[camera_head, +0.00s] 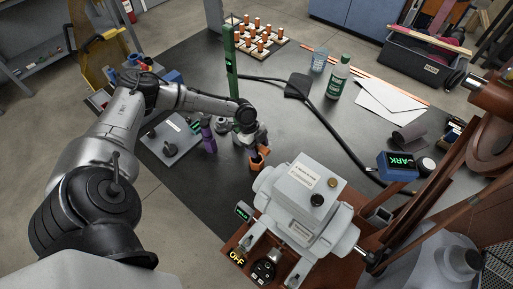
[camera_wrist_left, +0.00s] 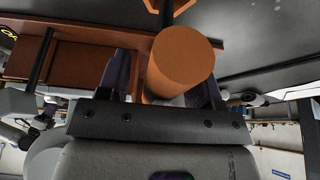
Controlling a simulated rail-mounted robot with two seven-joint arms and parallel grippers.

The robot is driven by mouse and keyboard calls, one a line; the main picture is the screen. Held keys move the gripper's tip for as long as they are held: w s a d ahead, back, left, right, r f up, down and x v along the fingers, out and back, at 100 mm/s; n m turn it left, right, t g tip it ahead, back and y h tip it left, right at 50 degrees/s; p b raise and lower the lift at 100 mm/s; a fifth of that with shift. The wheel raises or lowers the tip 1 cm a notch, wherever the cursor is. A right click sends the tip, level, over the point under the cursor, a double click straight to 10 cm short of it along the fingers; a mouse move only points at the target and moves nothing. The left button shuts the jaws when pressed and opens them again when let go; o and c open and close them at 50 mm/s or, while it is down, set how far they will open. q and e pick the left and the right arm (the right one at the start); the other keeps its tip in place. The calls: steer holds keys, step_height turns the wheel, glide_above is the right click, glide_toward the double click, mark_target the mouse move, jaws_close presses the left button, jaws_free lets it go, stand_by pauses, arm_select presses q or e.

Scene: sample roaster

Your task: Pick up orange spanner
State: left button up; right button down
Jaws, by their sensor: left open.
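An orange piece (camera_head: 257,160), which looks like the orange spanner, shows just below my left gripper (camera_head: 252,142) on the black table, beside the grey roaster. In the left wrist view, a thick orange cylinder (camera_wrist_left: 182,62) lies between the two dark purple fingers of my left gripper (camera_wrist_left: 165,82). A second orange angular part (camera_wrist_left: 166,10) shows at the top edge. My left gripper is open around the cylinder; whether a finger touches it cannot be told. The spanner's full shape is hidden. My right gripper is not in view.
The grey roaster (camera_head: 305,200) stands close right of my left gripper. A green upright post (camera_head: 230,65) rises behind it, and a purple-handled item (camera_head: 208,138) stands to its left. A black cable (camera_head: 325,122) crosses the table. A green-labelled bottle (camera_head: 339,78) stands farther back.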

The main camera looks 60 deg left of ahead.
arm_select(q)
jaws_close()
stand_by(0.4)
steer(key=shift+r, duration=0.15)
